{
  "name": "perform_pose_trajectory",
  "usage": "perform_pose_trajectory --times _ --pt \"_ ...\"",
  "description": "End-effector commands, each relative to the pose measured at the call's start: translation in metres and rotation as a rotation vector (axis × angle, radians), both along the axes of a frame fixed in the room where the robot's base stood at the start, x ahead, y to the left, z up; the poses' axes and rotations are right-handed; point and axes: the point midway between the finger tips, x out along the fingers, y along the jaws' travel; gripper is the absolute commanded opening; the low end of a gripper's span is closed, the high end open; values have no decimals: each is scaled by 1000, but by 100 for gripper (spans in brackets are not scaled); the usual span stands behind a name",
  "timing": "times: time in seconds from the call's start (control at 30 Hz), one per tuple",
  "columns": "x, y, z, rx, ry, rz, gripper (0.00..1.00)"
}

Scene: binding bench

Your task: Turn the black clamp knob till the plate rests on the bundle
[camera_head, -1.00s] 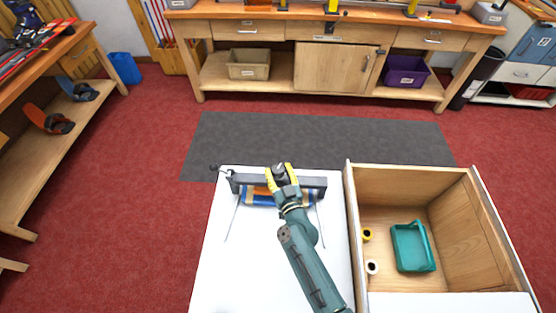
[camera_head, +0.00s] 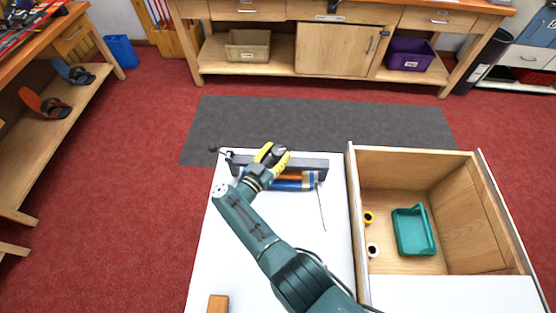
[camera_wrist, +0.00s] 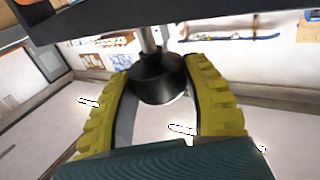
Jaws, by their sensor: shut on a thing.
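The black clamp knob (camera_wrist: 159,78) sits on a silver screw between my yellow finger pads in the wrist view. My gripper (camera_head: 272,156) is shut on it above the grey clamp bar (camera_head: 307,163); it also fills the wrist view (camera_wrist: 160,98). The bundle (camera_head: 292,184), blue with an orange-brown part, lies under the bar and is partly hidden by my gripper and arm. The pressing plate cannot be told apart from the bar, so any gap to the bundle is not clear.
The clamp stands at the far end of a white bench top (camera_head: 235,265). A brown block (camera_head: 218,305) lies at its near edge.

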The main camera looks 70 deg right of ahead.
Motion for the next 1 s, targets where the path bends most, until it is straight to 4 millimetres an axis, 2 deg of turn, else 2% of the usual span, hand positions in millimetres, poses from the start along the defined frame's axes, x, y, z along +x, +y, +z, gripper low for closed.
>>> perform_pose_trajectory --times 0.2,0.43,1.0 --pt "3 -3 -2 -17 -15 -169 13" --pt "1 -3 2 -17 -11 -286 12" --pt "0 -3 9 -16 -9 -353 12"
